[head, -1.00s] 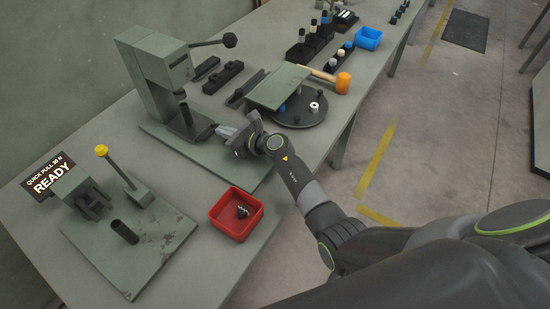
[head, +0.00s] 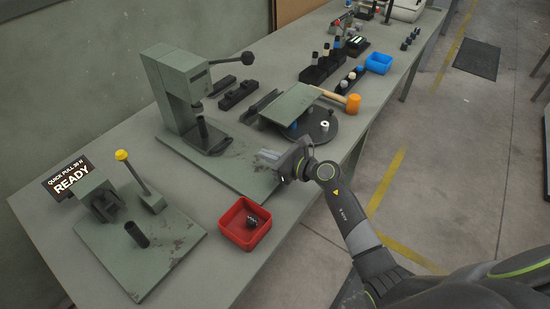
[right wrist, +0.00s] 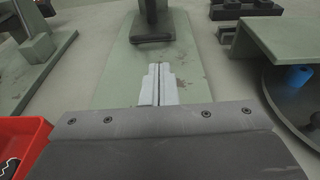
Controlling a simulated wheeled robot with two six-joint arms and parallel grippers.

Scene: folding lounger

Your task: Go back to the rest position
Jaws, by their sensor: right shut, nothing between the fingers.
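My right gripper (head: 268,156) is shut and empty. In the head view it hangs over the right front part of the green base plate of the arbor press (head: 180,95). In the right wrist view its two pale fingertips (right wrist: 158,84) lie side by side above the press base plate (right wrist: 112,85), pointing toward the press's lower block (right wrist: 152,25). My left gripper is not in view.
A red bin (head: 245,223) with a small dark part inside stands near the front edge. A pull-test fixture (head: 135,225) with a yellow-knobbed lever is left of it.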

